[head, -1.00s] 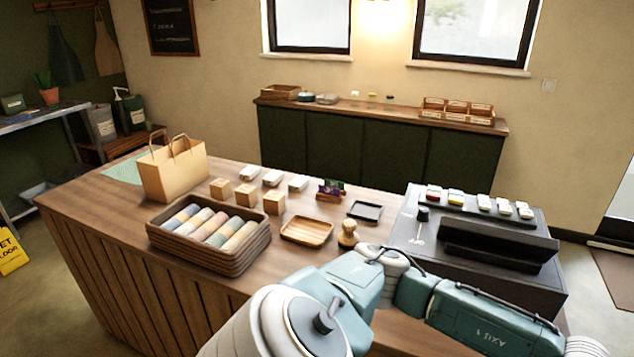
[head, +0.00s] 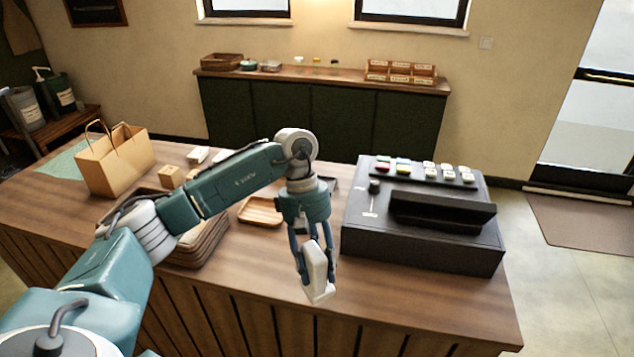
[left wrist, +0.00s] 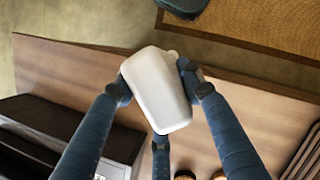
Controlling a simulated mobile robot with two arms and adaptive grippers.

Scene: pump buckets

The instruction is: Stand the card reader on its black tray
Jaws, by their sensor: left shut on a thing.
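The card reader (head: 318,272) is a white rounded block in my left gripper (head: 313,250). The gripper is shut on it and holds it, tilted, over the counter near its front edge, left of the register. In the left wrist view the card reader (left wrist: 158,90) sits between the fingers of the left gripper (left wrist: 155,84), showing a plain pale face. A sliver of the black tray (head: 331,184) shows on the counter behind my left wrist; most of it is hidden. My right gripper is not in view.
A black cash register (head: 425,232) stands right of the gripper. The front right counter is clear.

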